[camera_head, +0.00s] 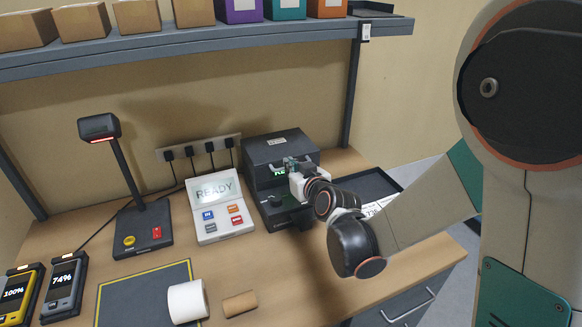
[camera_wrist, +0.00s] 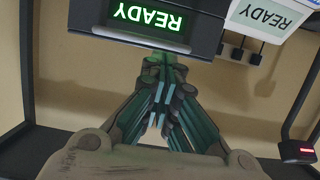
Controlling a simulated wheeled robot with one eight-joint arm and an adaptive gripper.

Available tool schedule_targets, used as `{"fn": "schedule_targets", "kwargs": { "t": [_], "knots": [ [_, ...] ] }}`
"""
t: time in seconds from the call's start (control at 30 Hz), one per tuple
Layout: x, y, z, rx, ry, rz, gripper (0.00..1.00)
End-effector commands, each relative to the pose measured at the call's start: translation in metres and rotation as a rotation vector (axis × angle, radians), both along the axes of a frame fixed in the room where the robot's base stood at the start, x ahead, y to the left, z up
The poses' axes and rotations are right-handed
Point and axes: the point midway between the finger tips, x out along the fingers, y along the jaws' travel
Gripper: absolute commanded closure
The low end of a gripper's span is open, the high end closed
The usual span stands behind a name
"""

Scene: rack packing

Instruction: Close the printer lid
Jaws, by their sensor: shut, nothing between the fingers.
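The dark printer (camera_head: 277,150) stands at the back of the desk in the head view, right of the white control panel. Its lid (camera_head: 278,142) looks down, with no gap that I can make out. My gripper (camera_head: 283,165) is at the printer's upper front, shut and empty. In the wrist view the printer (camera_wrist: 152,24) shows upside down with a lit green READY display. My gripper (camera_wrist: 158,110) is shut below it in that picture. My gripper and arm hide part of the printer's front, and I cannot tell whether the fingers touch it.
The white READY panel (camera_head: 216,208) stands left of the printer, beside a scanner stand (camera_head: 142,230). A black tray (camera_head: 374,184) lies to the right. A white roll (camera_head: 187,301) and a brown tube (camera_head: 240,304) lie in front. A shelf (camera_head: 200,59) runs above.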

Motion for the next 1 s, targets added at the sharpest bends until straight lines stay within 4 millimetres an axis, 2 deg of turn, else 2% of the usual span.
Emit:
{"fn": "schedule_targets", "kwargs": {
  "t": [0.3, 0.5, 0.8, 1.0],
  "knots": [
    [-0.031, -0.013, -0.043, 0.001, 0.000, 0.000, 1.00],
    [-0.046, -0.019, -0.064, 0.000, 0.000, 0.000, 1.00],
    [-0.053, -0.022, -0.071, 0.000, 0.000, 0.000, 1.00],
    [-0.056, -0.027, -0.063, -0.005, 0.017, -0.004, 1.00]
  ]
}}
